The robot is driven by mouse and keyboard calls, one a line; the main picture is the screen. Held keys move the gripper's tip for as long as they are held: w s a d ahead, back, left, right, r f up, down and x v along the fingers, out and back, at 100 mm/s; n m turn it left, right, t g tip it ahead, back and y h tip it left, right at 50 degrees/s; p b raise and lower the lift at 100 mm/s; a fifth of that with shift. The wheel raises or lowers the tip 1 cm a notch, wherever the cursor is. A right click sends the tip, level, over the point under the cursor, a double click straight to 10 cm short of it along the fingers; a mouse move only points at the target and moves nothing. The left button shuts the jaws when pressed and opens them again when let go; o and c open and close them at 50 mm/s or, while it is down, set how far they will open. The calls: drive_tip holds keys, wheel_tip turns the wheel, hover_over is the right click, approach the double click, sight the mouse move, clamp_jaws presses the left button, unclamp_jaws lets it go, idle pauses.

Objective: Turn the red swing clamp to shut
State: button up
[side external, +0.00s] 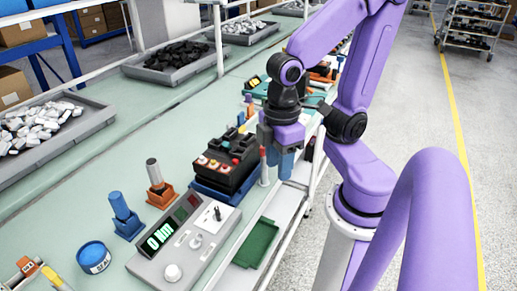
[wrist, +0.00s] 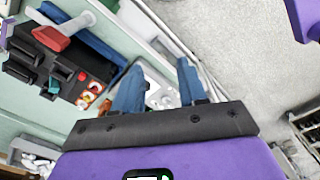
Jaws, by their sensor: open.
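The red swing clamp (wrist: 50,38) shows at the upper left of the wrist view, a red bar lying beside the black breaker unit with a pale arm at one end. In the side view its upright red part (side external: 263,168) seems to stand between the black breaker unit (side external: 224,162) and my gripper (side external: 284,165). My gripper points downward there, right of the unit near the bench edge. In the wrist view the blue fingers of my gripper (wrist: 161,68) are apart with nothing between them. They are clear of the clamp, to its right. The clamp's exact swing angle is hard to tell.
A grey meter panel (side external: 150,262) with a lit display stands in front of the breaker unit. Blue and orange holders (side external: 162,196) stand left of it. A green tray (side external: 257,243) lies beside the bench edge. Parts trays (side external: 50,135) line the far side.

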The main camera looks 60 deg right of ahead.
drive_tip(key=w+d+r+m+g+y, duration=0.1)
drive_tip(key=w+d+r+m, duration=0.1)
drive_tip(key=w+d+m, duration=0.35)
drive_tip(key=w+d+r+m+g, duration=0.1)
drive_tip(key=w+d+r+m, duration=0.2)
drive_tip(key=w+m, duration=0.6)
drive_tip(key=s+d+r+m+t+y, duration=0.1)
drive_tip(key=s+d+r+m+y, duration=0.15)
drive_tip(key=d+m, duration=0.4)
drive_tip(key=s+d+r+m+t+y, duration=0.1)
drive_tip(key=s+d+r+m, duration=0.15)
drive_tip(key=d+m, duration=0.4)
drive_tip(key=shift+m, duration=0.75)
drive_tip(key=x, duration=1.2)
drive_tip(key=a+x, duration=0.1)
drive_tip(key=x, duration=0.5)
drive_tip(key=shift+r, duration=0.1)
clamp_jaws()
